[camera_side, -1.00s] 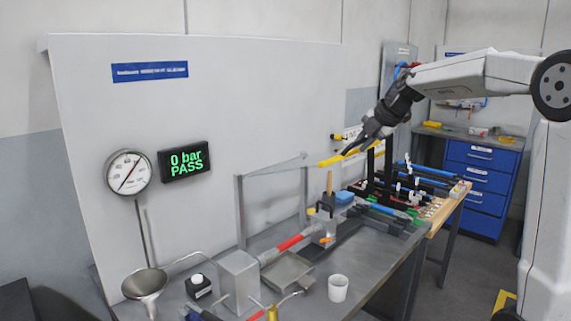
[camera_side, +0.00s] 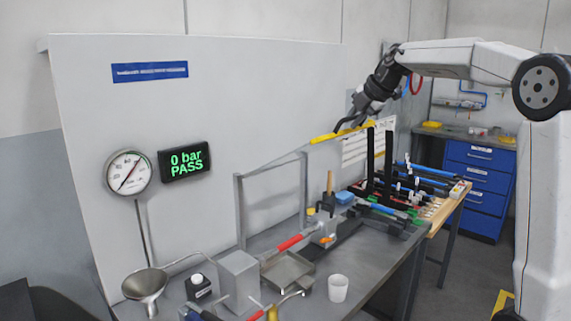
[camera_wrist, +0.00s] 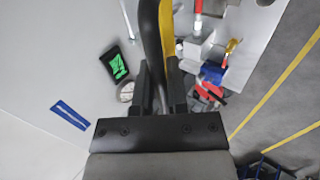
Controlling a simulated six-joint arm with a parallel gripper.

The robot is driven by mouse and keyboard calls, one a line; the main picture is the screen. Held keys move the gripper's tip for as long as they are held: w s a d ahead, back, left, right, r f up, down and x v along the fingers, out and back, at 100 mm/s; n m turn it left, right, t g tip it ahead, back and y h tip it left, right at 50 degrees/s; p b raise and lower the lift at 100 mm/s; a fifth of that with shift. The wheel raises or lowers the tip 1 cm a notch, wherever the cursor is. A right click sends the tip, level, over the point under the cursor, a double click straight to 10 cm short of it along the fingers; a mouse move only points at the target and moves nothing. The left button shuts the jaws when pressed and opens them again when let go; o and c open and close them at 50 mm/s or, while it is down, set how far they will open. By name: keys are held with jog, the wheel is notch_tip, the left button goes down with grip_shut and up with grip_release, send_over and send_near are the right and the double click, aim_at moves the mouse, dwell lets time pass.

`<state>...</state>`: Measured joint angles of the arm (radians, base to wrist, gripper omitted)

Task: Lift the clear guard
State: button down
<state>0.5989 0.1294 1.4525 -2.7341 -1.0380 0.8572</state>
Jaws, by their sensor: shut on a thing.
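The clear guard shows in the side view as a faint see-through panel above the bench, with a yellow bar (camera_side: 343,132) along its edge. A grey frame with upright posts (camera_side: 240,212) stands to the left of the bar. My gripper (camera_side: 352,124) is shut on the yellow bar, high above the bench. In the wrist view the yellow bar (camera_wrist: 167,30) runs up beside a black finger of my gripper (camera_wrist: 160,88). The panel's outline is hard to make out, and part of the grip is hidden by the fingers.
The display (camera_side: 185,161) reads 0 bar PASS. Black posts (camera_side: 388,165) stand to the right.

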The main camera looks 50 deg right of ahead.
jog(key=shift+w+r, duration=0.15)
jog(key=shift+r, duration=0.15)
jog(key=w+r, duration=0.4)
jog(key=r, duration=0.1)
jog(key=shift+w, duration=0.25)
dwell(0.8)
jog(key=shift+r, duration=0.1)
jog(key=shift+w, duration=0.1)
jog(key=w+r, duration=0.4)
jog(key=w, duration=0.1)
dwell(1.0)
jog(key=shift+w, duration=0.1)
grip_release()
dwell(0.4)
